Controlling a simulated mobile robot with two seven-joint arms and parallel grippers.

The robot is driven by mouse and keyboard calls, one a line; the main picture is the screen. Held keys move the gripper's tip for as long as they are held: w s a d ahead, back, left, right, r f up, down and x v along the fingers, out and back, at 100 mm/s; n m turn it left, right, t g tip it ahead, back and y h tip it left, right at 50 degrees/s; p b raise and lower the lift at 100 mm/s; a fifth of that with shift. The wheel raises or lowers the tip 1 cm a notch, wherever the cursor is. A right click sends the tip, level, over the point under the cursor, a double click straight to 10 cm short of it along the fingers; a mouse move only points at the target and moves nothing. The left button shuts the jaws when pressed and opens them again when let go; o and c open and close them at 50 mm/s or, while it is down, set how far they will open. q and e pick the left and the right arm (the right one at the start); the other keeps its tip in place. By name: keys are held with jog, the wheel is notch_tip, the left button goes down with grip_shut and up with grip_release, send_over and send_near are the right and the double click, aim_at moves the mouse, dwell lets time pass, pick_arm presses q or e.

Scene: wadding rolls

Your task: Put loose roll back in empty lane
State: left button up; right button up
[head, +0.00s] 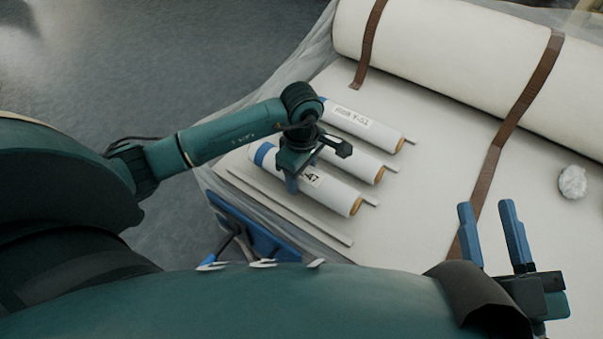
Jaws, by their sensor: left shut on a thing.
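Three white rolls with brown core ends lie side by side on the pale table, between thin pale divider strips. The far roll (370,130) has a printed label. The middle roll (366,168) is partly hidden by my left gripper. The near roll (338,195) has a blue band at its left end and a label ending in 47. My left gripper (293,182) is shut on this near roll, around its middle. The roll is over or in the lane by the front divider (300,218); I cannot tell whether it touches the table. My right gripper (487,206) is open and empty.
A large white roll (460,50) lies along the back, with brown straps (500,135) running over the table. A white fluffy tuft (572,182) lies at the right. A blue holder (262,232) hangs at the table's front left edge.

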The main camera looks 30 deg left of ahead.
pick_arm(q)
jog(key=shift+f+b, duration=0.35)
jog(key=shift+c, duration=0.2)
jog(key=shift+f, duration=0.2)
jog(key=o, duration=1.4)
jog(key=shift+c, duration=0.2)
pick_arm(e)
jog(key=shift+w+d+r+n+t, duration=0.1)
jog(key=shift+w+r+n+t, duration=0.15)
jog(key=shift+r+n+t, duration=0.05)
